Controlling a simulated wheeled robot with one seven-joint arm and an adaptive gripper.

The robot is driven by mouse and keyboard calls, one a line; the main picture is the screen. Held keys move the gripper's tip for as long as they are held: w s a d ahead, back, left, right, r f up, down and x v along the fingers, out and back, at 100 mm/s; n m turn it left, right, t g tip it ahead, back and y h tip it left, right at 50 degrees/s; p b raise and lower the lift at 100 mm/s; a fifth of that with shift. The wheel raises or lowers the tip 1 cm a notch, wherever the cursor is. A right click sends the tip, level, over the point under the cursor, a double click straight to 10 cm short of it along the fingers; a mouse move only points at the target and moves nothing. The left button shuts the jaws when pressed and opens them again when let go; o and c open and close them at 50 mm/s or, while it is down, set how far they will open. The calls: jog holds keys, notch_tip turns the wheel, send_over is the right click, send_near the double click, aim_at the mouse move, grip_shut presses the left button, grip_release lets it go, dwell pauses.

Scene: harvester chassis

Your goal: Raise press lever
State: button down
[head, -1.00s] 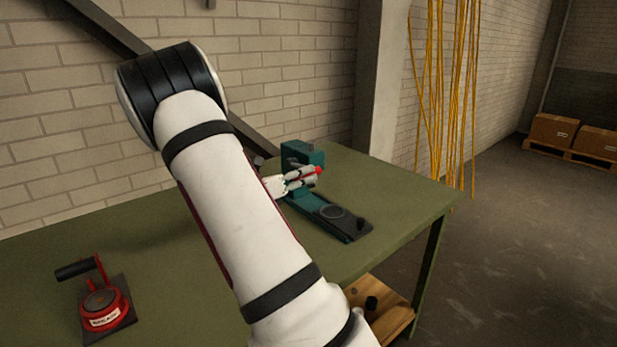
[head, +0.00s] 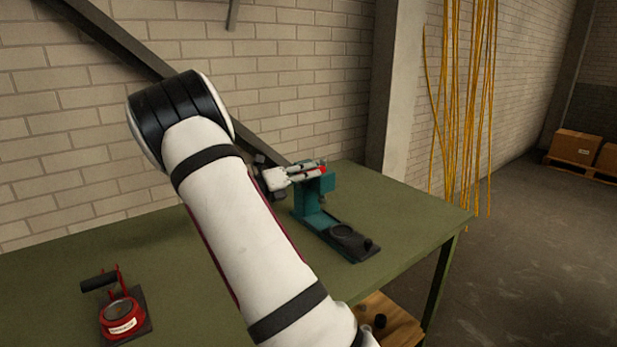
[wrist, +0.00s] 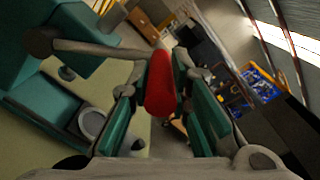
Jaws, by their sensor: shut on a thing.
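The teal press (head: 309,205) stands on the green table, with its dark base plate (head: 350,243) reaching toward the table's right part. Its lever is a grey rod (wrist: 95,48) with a red grip (wrist: 160,84), seen in the wrist view. My gripper (head: 318,170) is at the upper part of the press in the head view. In the wrist view its two fingers (wrist: 168,88) are on either side of the red grip and shut on it. The press body also shows at the left of the wrist view (wrist: 40,105). My arm hides part of the table.
The green table (head: 410,205) is mostly bare around the press. A red device with a black handle (head: 122,312) stands at the table's front left. A brick wall is behind, and yellow cables (head: 468,110) hang at the right.

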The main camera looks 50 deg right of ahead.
jog(key=shift+r, duration=0.15)
jog(key=c, duration=1.5)
grip_release()
jog(key=shift+o, duration=0.2)
jog(key=v, duration=1.2)
jog(key=shift+a, duration=0.1)
